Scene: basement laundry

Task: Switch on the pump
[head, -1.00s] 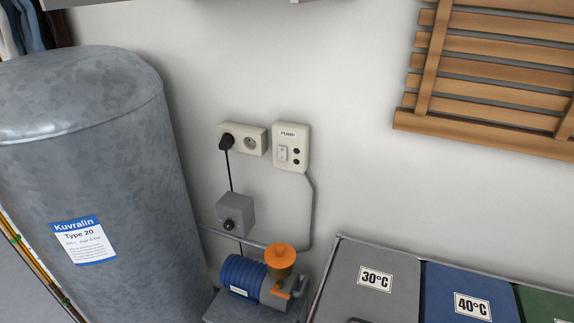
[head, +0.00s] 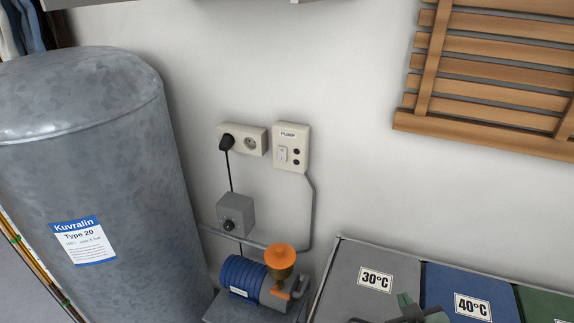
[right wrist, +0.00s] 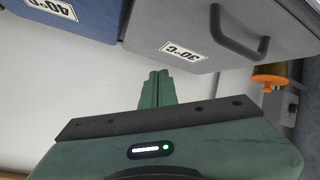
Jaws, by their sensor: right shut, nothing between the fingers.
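The pump switch plate (head: 291,148) is a cream box on the wall labelled PUMP, with a white rocker switch (head: 283,154) and two dark round spots beside it. I cannot tell the rocker's position. My right gripper (head: 410,304) shows at the bottom edge of the head view, in front of the bins, below and right of the switch plate. In the right wrist view its green fingers (right wrist: 157,88) are together and empty. My left gripper is not in view.
A double socket (head: 251,142) with a black plug sits left of the switch plate; a grey box (head: 235,215) is below. A large grey tank (head: 95,160) stands left. Lidded bins marked 30°C (head: 352,270) and 40°C (head: 456,285) stand right. A wooden slatted rack (head: 490,70) hangs above.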

